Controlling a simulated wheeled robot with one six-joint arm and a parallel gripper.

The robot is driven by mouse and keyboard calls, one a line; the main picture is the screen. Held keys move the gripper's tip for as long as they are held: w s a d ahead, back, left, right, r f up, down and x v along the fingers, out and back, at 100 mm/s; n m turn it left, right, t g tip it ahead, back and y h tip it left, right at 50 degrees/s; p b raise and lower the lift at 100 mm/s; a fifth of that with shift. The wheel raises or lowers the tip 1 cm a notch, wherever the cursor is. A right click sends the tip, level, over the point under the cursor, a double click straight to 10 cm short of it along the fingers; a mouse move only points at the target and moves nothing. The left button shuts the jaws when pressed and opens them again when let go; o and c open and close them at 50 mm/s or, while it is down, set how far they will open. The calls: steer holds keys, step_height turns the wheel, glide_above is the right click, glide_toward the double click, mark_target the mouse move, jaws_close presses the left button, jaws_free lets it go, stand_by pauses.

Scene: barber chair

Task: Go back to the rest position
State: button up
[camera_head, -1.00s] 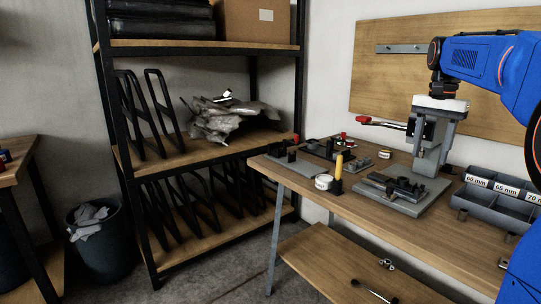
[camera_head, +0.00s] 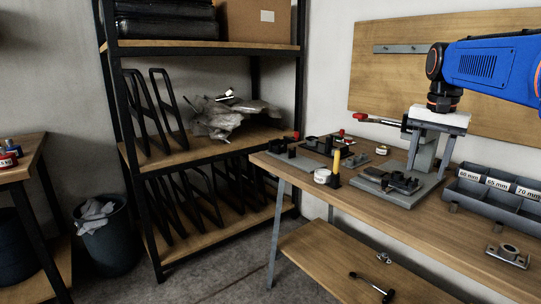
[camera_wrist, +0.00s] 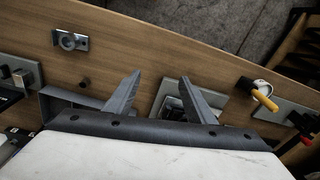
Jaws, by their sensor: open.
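My gripper (camera_head: 430,166) hangs pointing down over the workbench at the right in the head view, below my blue arm. It is near a fixture on a grey plate (camera_head: 415,198) and partly covers what stands behind it. In the wrist view my gripper (camera_wrist: 159,79) shows two grey fingers spread apart with nothing between them. The bench top lies beyond the fingertips.
The bench (camera_head: 400,228) carries a labelled grey bin (camera_head: 492,204) at right, a metal bracket (camera_head: 508,257) at its front, and a yellow-handled tool (camera_head: 337,161). A red-handled clamp (camera_head: 376,120) is near the gripper. A shelf rack (camera_head: 190,150) stands left.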

steer(key=s+a+f+n+t, duration=0.2)
steer(key=s+a+f+n, duration=0.2)
steer(key=s+f, duration=0.7)
steer(key=s+a+f+n+t, duration=0.2)
steer(key=s+a+f+n, duration=0.2)
steer(key=s+a+f, duration=0.3)
steer(key=s+f, duration=0.4)
steer(key=s, duration=0.3)
steer(key=shift+a, duration=0.2)
